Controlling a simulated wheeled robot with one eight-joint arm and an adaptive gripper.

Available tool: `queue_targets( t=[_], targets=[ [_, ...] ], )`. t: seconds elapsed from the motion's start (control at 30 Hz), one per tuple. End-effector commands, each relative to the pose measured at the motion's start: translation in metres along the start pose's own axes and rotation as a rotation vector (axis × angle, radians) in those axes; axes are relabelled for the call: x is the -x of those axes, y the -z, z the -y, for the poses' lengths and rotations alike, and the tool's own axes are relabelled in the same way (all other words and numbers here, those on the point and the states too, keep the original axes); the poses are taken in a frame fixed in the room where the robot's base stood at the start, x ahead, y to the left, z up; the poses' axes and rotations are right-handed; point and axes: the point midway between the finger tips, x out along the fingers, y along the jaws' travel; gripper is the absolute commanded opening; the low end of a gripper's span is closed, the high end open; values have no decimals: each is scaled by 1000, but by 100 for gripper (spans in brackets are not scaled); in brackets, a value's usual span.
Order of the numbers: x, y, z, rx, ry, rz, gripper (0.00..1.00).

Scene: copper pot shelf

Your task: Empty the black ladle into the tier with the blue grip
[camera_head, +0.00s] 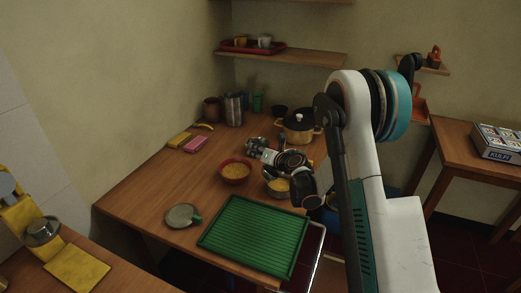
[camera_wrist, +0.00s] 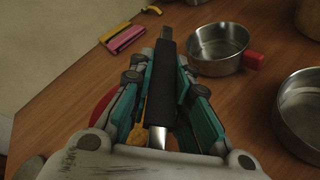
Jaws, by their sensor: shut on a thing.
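My gripper (camera_wrist: 161,78) is shut on the black handle of the ladle (camera_wrist: 162,70). The handle lies between the teal fingers, with a metal shaft near the palm; the ladle's bowl is hidden. In the head view my gripper (camera_head: 255,147) is above the table, behind the red bowl. To its right in the wrist view stand a steel tier with a red grip (camera_wrist: 217,50) and another steel vessel (camera_wrist: 302,112), cut off by the frame. A steel vessel with yellow contents (camera_head: 278,185) stands beside the red bowl. I cannot make out a blue grip.
The red bowl (camera_head: 236,173) holds orange-yellow food. A green ribbed tray (camera_head: 252,235) and a grey round dish with a green grip (camera_head: 182,215) lie in front. A lidded pot (camera_head: 299,125), cups and sponges (camera_head: 196,145) stand behind.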

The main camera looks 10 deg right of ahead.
Motion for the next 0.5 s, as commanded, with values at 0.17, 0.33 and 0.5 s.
queue_targets(
  t=[0.17,0.33,0.5],
  targets=[
    [2,-6,-23,194,69,0,0],
    [3,-9,-40,372,135,1,0],
    [4,-11,-49,488,179,1,0]
  ],
)
